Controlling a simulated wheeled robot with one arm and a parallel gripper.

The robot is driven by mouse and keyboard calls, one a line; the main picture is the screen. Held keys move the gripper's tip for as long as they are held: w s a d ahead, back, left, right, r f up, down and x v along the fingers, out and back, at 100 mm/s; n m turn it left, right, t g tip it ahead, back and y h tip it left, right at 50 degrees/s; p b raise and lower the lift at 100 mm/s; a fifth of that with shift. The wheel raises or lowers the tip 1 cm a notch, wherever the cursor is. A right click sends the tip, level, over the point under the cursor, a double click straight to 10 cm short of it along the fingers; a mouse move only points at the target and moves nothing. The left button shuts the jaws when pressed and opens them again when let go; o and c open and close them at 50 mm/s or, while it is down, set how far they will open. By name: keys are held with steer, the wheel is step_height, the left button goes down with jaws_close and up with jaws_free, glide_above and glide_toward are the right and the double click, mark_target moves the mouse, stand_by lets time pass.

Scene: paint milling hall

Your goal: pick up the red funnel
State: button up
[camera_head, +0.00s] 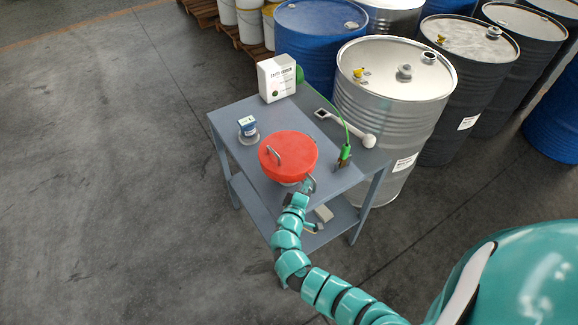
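The red funnel (293,145) is a wide, round red piece. It is at the front middle of the grey-blue table (215,116), with a grey handle at its left and another at its lower right. Its underside is mostly hidden. My gripper (307,186) is at the near, lower-right rim of the funnel, close to the lower-right handle. It is too small and partly covered here to tell whether its fingers touch the funnel or are open or shut.
A grey drum (385,120) stands right behind. Floor at left is clear.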

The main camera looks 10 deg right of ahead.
steer(key=shift+w, duration=0.2)
steer(key=shift+d, duration=0.1)
jaws_close()
steer(key=shift+r, duration=0.15)
steer(key=shift+r+b, duration=0.7)
steer(key=shift+r, duration=0.1)
steer(key=s+d+r+b, duration=0.1)
steer(key=s+d+r, duration=0.7)
steer(key=s+r, duration=0.3)
steer(key=shift+d, duration=0.2)
